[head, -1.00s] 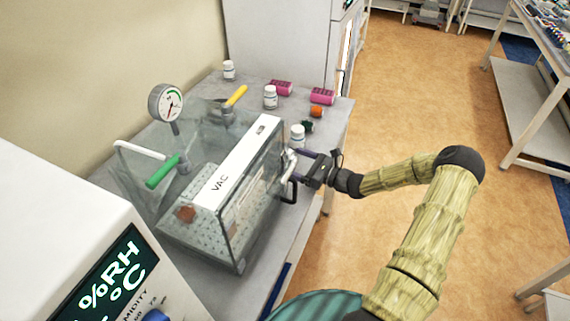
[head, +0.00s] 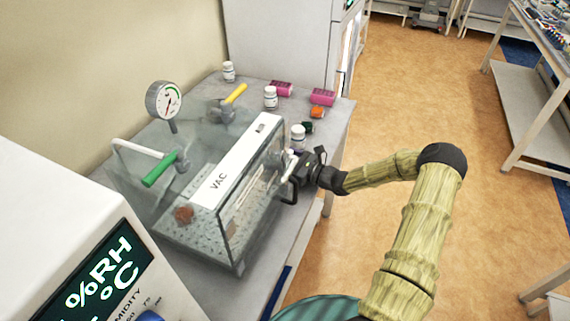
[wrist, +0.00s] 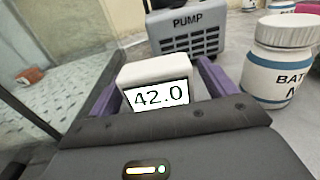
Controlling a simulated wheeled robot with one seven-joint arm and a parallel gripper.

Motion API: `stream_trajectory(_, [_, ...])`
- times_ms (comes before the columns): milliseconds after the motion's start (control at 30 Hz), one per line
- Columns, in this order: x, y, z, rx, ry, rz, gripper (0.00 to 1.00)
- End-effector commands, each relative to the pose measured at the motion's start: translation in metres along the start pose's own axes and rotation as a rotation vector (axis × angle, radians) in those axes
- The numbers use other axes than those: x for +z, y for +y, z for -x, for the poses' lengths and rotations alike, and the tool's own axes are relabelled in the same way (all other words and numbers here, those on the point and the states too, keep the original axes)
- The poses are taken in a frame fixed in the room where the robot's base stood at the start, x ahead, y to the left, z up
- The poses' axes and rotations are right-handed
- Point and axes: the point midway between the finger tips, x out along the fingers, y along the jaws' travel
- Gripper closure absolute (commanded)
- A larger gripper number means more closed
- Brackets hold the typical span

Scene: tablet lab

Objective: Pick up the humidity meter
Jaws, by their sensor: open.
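The humidity meter (wrist: 156,84) is a small white block with a screen reading 42.0 in the wrist view. My gripper (wrist: 162,78) is open, with its purple fingers on either side of the meter. I cannot tell whether they touch it. The lower part of the meter is hidden behind the dark gripper body. In the head view my gripper (head: 296,158) is at the right end of the glass vacuum chamber (head: 236,230), and its fingertips and the meter are hard to make out there.
A grey pump box (wrist: 187,38) stands just beyond the meter. A white bottle (wrist: 278,62) is close on its right, also seen in the head view (head: 298,137). Several bottles, pink boxes (head: 322,97) and a green-capped item (head: 307,127) stand farther back on the bench.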

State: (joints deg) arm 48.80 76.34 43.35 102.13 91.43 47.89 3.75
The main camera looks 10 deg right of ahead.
Motion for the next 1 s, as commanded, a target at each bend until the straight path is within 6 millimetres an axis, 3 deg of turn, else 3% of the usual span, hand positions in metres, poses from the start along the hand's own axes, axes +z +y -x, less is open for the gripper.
stream_trajectory(133, [0.0, 0.0, 0.0, 0.0, 0.0, 0.0, 0.18])
stream_trajectory(367, [0.0, 0.0, 0.0, 0.0, 0.0, 0.0, 0.64])
stream_trajectory(400, [0.0, 0.0, 0.0, 0.0, 0.0, 0.0, 0.65])
stream_trajectory(767, [0.008, 0.0, 0.0, 0.0, -0.001, 0.001, 0.65])
stream_trajectory(1000, [0.046, -0.001, 0.001, -0.002, 0.0, 0.005, 0.65])
